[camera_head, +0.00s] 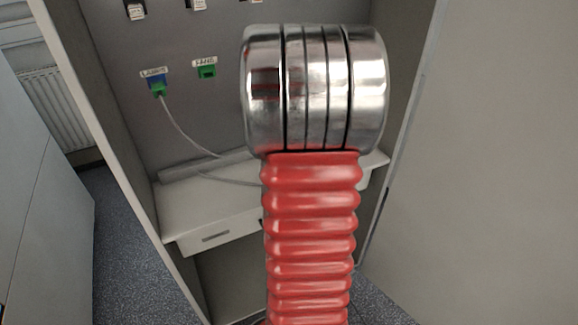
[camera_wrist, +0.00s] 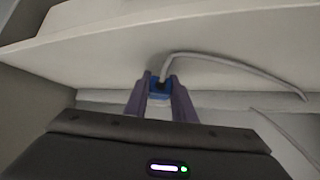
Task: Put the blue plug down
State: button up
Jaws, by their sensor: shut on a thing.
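In the wrist view, my gripper (camera_wrist: 160,98) is shut on the blue plug (camera_wrist: 160,88), which sits between its two purple fingertips. A grey cable (camera_wrist: 220,62) leaves the plug and curves away to the right. The plug is close to a pale shelf (camera_wrist: 90,50); I cannot tell whether it touches it. In the head view, the gripper and blue plug are hidden behind my red arm. The shelf (camera_head: 205,212) there is pale, with a drawer-like front, at the foot of the grey panel.
On the grey panel (camera_head: 225,110), a green plug (camera_head: 159,90) with a cable sits at a blue, labelled socket (camera_head: 156,78). A green, labelled socket (camera_head: 207,71) is right of it. Cabinet walls stand at both sides. The shelf's left front is clear.

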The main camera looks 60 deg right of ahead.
jog(key=shift+f, duration=0.2)
jog(key=o, duration=0.8)
jog(key=shift+s, duration=0.1)
jog(key=shift+r, duration=0.6)
jog(key=shift+v, duration=3.75)
jog(key=shift+a, duration=0.1)
